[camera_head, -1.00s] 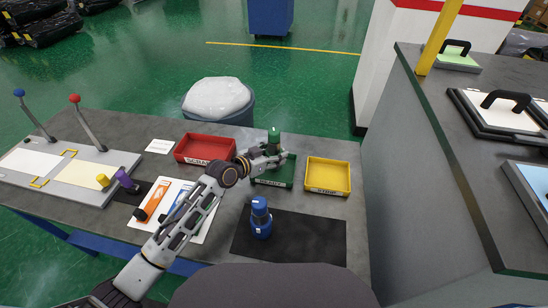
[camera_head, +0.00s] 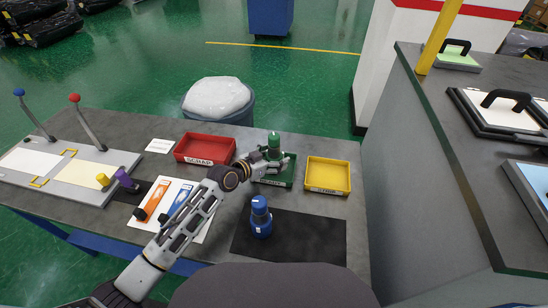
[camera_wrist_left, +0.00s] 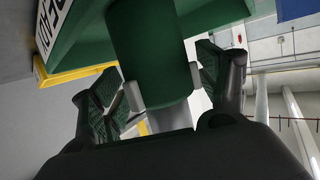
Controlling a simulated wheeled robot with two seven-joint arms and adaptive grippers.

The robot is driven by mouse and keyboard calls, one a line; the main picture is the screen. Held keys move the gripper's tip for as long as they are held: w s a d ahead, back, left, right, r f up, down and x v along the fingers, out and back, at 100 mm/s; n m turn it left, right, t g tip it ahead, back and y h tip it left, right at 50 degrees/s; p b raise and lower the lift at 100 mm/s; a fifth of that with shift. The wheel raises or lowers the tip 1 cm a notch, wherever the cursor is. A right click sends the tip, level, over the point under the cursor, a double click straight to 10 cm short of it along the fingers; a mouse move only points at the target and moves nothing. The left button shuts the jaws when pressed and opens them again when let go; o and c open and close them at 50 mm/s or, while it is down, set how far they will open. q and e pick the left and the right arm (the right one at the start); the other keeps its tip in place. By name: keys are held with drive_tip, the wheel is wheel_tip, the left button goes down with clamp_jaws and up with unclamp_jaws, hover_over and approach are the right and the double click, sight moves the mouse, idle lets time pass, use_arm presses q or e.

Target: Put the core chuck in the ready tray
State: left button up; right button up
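The green core chuck (camera_head: 274,141) is upright at the green tray (camera_head: 289,183), between the red and yellow trays. In the left wrist view, the chuck's green cylinder (camera_wrist_left: 150,50) with grey lugs fills the middle. My left gripper (camera_head: 273,161) is at the chuck's lower part. In the wrist view its two fingers (camera_wrist_left: 158,88) are spread on either side of the cylinder, with gaps showing. The chuck's base is partly hidden by the gripper. The tray's label (camera_wrist_left: 52,25) is only partly readable. My right gripper is not in view.
A red scrap tray (camera_head: 205,137) stands left and a yellow tray (camera_head: 328,191) right. A blue chuck-like piece (camera_head: 260,218) stands on a black mat (camera_head: 310,238) nearer me. A lever board (camera_head: 75,183) is at the table's left. A bin (camera_head: 218,101) stands behind.

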use_arm(q)
drive_tip(key=shift+r, duration=0.15)
drive_tip(key=v, duration=1.2)
drive_tip(key=shift+b, duration=0.35)
idle(0.3)
